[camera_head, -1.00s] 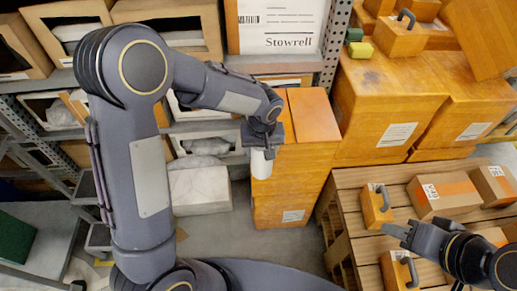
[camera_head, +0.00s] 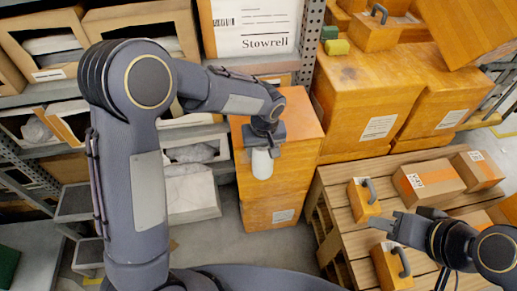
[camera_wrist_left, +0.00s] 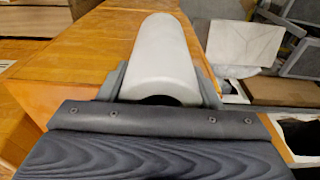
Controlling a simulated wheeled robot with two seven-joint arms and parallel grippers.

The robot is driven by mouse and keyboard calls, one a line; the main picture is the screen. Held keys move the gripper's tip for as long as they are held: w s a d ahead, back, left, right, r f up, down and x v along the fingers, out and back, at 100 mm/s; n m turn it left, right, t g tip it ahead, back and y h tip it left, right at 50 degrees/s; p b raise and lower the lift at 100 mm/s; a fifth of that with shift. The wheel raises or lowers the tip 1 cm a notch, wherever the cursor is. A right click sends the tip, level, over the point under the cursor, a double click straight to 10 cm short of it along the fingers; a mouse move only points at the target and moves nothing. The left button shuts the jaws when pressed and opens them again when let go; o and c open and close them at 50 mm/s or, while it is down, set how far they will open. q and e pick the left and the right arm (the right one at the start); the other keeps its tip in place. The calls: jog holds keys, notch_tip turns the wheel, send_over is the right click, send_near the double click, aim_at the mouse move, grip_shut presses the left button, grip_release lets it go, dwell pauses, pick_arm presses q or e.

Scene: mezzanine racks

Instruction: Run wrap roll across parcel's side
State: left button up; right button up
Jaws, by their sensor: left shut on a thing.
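The wrap roll (camera_head: 262,164) is a pale grey-white cylinder, held below my left gripper (camera_head: 264,148). My left gripper is shut on it, and in the left wrist view the roll (camera_wrist_left: 160,58) points away between the two fingers. The parcel (camera_head: 300,170) is a tall orange-brown box stack with a white label low on its side. The roll overlaps the parcel's front side in the head view. In the left wrist view the parcel (camera_wrist_left: 75,65) lies under and left of the roll; contact cannot be told. My right gripper (camera_head: 385,225) is over the pallet, its jaw gap unclear.
A slatted wooden pallet (camera_head: 338,200) at right carries small boxes (camera_head: 428,186) and handled blocks (camera_head: 364,201). Large orange boxes (camera_head: 365,100) stand behind it. Racks with bins (camera_head: 140,25) fill the back left. Grey floor (camera_head: 215,240) shows in front of the parcel.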

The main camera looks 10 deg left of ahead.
pick_arm(q)
jog(key=shift+w+d, duration=0.3)
jog(key=shift+d, duration=0.65)
jog(key=shift+w+d, duration=0.3)
jog(key=shift+d, duration=0.7)
jog(key=shift+w+d, duration=0.3)
jog(key=shift+d, duration=0.65)
jog(key=shift+w+d, duration=0.3)
jog(key=shift+d, duration=0.4)
jog(key=shift+w+d, duration=0.3)
jog(key=shift+d, duration=0.4)
jog(key=shift+d, duration=0.15)
